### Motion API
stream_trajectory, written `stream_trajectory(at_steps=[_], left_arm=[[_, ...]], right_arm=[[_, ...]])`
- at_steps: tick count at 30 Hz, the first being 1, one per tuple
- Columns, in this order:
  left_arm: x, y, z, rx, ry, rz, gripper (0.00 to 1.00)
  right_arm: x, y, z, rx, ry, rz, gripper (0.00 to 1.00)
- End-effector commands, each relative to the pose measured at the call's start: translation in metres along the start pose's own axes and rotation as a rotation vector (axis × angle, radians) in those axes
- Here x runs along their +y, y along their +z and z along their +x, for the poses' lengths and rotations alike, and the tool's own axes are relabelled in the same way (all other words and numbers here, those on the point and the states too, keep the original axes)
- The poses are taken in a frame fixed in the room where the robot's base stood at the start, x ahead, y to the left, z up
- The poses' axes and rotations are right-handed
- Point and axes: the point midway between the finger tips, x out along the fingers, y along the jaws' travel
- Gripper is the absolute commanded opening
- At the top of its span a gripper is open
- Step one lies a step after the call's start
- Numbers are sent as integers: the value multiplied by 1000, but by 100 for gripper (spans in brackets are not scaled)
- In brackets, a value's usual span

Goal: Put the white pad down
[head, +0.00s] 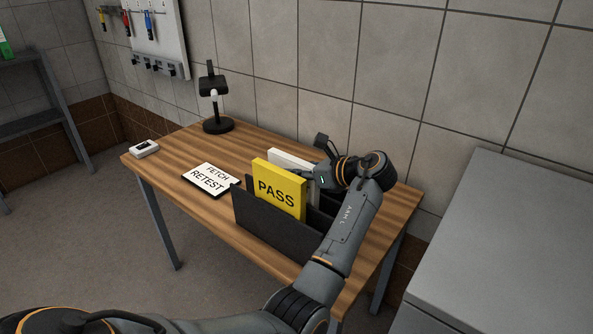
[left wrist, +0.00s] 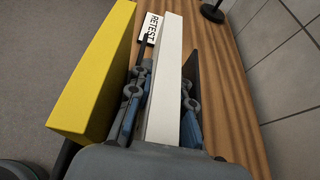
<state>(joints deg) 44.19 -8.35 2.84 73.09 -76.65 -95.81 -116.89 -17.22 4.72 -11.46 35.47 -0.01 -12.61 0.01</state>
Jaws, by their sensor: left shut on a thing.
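The white pad (head: 288,159) stands upright behind the yellow PASS pad (head: 278,188) in the head view. Its lower part is hidden by the yellow pad. My left gripper (head: 312,174) is shut on the white pad from the right end. In the left wrist view the white pad (left wrist: 165,75) runs between my two fingers, with the yellow pad (left wrist: 95,75) on its left and a dark divider on its right. The yellow pad stands in a dark rack (head: 265,224). I cannot tell whether the white pad's lower edge touches the rack's floor.
A black stand (head: 215,125) is at the back, and a small white device (head: 144,149) is near the left edge. A grey cabinet (head: 505,240) stands right.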

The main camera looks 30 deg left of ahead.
Motion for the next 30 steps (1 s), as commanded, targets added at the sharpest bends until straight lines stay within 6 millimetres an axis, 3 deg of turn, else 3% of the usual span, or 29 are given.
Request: stream_trajectory(at_steps=[3,4,6,7,18,23,30], left_arm=[[0,0,0,-1,0,1,0],[0,-2,1,0,0,0,26],[0,-2,1,0,0,0,40],[0,-2,1,0,0,0,43],[0,0,-1,0,-1,-1,43],[-1,0,-26,1,-4,0,43],[-1,0,-79,1,-2,0,43]], right_arm=[[0,-2,-4,2,0,0,0],[0,-1,-2,2,0,0,0],[0,-2,-2,3,0,0,0],[0,-2,-2,3,0,0,0],[0,-2,2,3,0,1,0],[-2,-2,1,4,-2,2,0],[-4,-3,2,4,-5,3,0]])
